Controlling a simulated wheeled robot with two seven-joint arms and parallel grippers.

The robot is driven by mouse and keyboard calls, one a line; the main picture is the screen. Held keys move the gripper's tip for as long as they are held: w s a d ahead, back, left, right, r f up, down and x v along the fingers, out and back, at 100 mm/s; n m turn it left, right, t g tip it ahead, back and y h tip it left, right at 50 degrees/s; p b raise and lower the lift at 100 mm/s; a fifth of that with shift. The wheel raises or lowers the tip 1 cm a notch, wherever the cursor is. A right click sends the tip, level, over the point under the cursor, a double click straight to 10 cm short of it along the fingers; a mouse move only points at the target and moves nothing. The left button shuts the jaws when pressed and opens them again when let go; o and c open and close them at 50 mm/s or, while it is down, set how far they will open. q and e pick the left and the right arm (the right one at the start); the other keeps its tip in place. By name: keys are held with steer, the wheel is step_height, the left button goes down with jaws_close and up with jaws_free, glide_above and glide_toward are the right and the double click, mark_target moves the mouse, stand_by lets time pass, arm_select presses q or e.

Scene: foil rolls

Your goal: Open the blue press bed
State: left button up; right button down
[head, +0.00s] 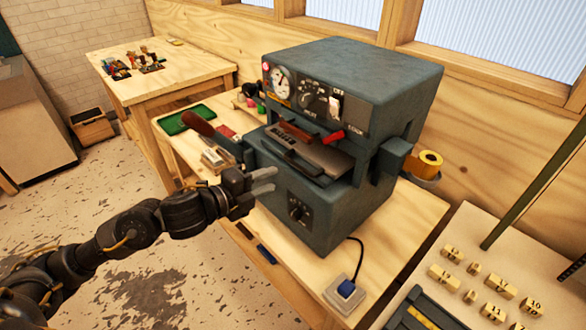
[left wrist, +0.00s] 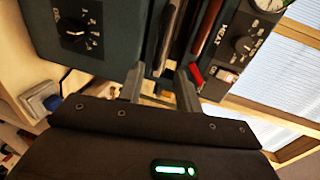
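The blue-grey press (head: 330,215) stands on a wooden bench, with a dial and switches on its upper front. Its bed (head: 318,157) shows in the slot across the middle of the front, with a grey plate and a brown bar above it. A small red lever (head: 333,136) sits at the slot's right side; it also shows in the left wrist view (left wrist: 196,76). My left gripper (head: 268,181) is in front of the press, just left of and below the slot. My right gripper is out of view.

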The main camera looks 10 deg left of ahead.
mark_target(299, 168)
arm_select(q)
steer(key=p+x, duration=0.1)
steer(key=x, duration=0.8)
steer(key=shift+p, duration=0.35)
jaws_close()
